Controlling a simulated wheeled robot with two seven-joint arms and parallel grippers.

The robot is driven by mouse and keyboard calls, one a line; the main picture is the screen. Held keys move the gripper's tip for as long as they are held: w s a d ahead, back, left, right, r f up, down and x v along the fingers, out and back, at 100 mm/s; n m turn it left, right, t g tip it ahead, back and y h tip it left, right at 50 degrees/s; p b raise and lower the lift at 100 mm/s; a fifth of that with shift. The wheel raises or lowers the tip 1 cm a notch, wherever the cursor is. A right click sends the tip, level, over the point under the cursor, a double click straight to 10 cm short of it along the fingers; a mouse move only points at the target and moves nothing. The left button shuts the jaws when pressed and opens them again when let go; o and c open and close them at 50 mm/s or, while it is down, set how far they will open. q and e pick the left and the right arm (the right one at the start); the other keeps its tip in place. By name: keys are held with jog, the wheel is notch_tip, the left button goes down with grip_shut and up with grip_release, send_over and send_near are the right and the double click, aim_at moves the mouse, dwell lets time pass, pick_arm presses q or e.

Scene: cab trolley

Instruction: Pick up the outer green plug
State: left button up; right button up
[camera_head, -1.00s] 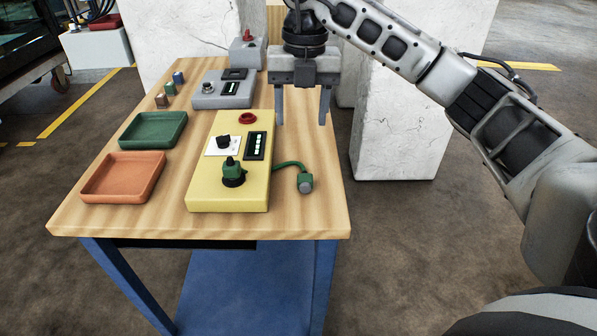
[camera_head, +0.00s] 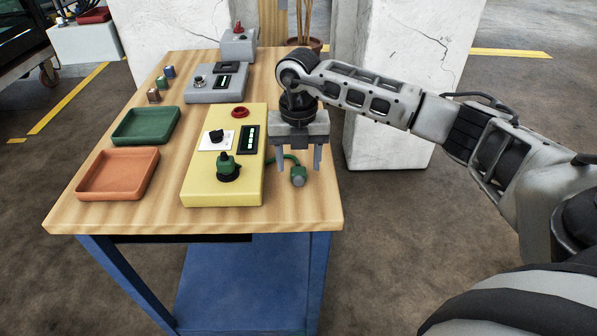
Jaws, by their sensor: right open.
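A green plug with a grey end (camera_head: 298,177) lies on the wooden table to the right of the yellow box (camera_head: 222,188). A green cable joins it toward the box. A second green plug (camera_head: 227,163) stands upright in a black socket on top of the yellow box. My right gripper (camera_head: 298,162) is open, fingers pointing down, just above and behind the outer plug, with its fingers to either side of the cable in the picture. I cannot tell how high the fingertips are over the table. My left gripper is not in view.
The table (camera_head: 110,215) also bears an orange tray (camera_head: 88,195), a green tray (camera_head: 135,137), a grey box (camera_head: 207,95) and several small blocks at left. The yellow box stands close left of my gripper. The table's right edge is near.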

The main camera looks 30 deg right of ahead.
jog(key=shift+f, duration=1)
jog(key=shift+c, duration=0.3)
jog(key=c, duration=1.1)
